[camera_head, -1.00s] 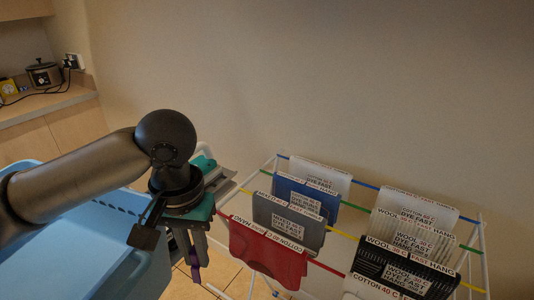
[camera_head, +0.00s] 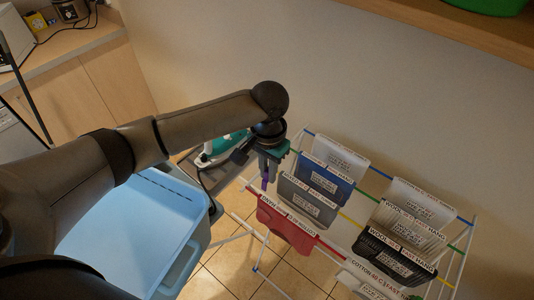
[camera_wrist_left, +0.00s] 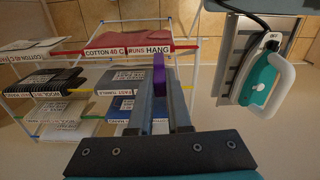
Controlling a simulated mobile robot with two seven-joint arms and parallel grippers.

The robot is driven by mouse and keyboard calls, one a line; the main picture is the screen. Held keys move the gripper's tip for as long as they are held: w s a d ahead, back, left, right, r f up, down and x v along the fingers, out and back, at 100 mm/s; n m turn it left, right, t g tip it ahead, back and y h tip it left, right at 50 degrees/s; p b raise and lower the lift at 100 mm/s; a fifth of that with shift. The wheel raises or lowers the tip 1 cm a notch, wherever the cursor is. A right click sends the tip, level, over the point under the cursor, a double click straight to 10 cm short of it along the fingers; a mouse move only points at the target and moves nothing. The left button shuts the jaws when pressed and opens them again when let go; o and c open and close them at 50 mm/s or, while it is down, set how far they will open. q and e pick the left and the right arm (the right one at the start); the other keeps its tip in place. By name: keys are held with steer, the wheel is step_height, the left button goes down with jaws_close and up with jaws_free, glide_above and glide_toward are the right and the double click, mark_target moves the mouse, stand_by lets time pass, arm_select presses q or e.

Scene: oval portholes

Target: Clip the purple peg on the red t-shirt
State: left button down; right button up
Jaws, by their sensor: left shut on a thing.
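The red t-shirt (camera_head: 287,226) hangs over the front left rail of the drying rack, with a white label strip along its top edge. It also shows in the left wrist view (camera_wrist_left: 118,30), upper left of the fingers. My left gripper (camera_head: 267,174) points down, just behind and left of the red t-shirt, beside the grey garment. It is shut on the purple peg (camera_wrist_left: 158,74), which sticks out from between the fingertips. The peg is small in the head view (camera_head: 264,184) and appears apart from the red t-shirt. My right gripper is in neither current view.
Grey (camera_head: 306,204), blue (camera_head: 326,184) and black (camera_head: 393,258) garments hang close by on the rack. A teal and white iron (camera_wrist_left: 262,78) rests on a board beside the rack. A light blue basin (camera_head: 125,235) stands at left. A wooden shelf (camera_head: 460,25) is above right.

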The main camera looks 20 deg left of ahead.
arm_select(q)
steer(key=shift+s+r+m+p, duration=0.15)
steer(key=shift+m+p, duration=0.15)
steer(key=shift+p, duration=0.7)
steer(key=shift+a+f, duration=0.1)
steer(key=shift+f, duration=1.3)
steer(key=b, duration=0.5)
glide_above(267, 200)
step_height(267, 200, down, 4)
steer(key=shift+f, duration=0.1)
steer(key=shift+s+f+b, duration=0.1)
steer(key=shift+f+b, duration=0.3)
steer(key=shift+f, duration=1.15)
arm_select(e)
steer(key=shift+w+a+f, duration=0.1)
steer(key=shift+w+f, duration=0.05)
steer(key=shift+f, duration=0.5)
steer(key=shift+w+a+f, duration=0.1)
steer(key=shift+w+f, duration=0.05)
steer(key=shift+f, duration=0.5)
arm_select(q)
steer(key=shift+f, duration=0.4)
arm_select(e)
steer(key=shift+f, duration=0.1)
arm_select(q)
steer(key=c, duration=0.8)
jaws_free()
steer(key=shift+r, duration=0.1)
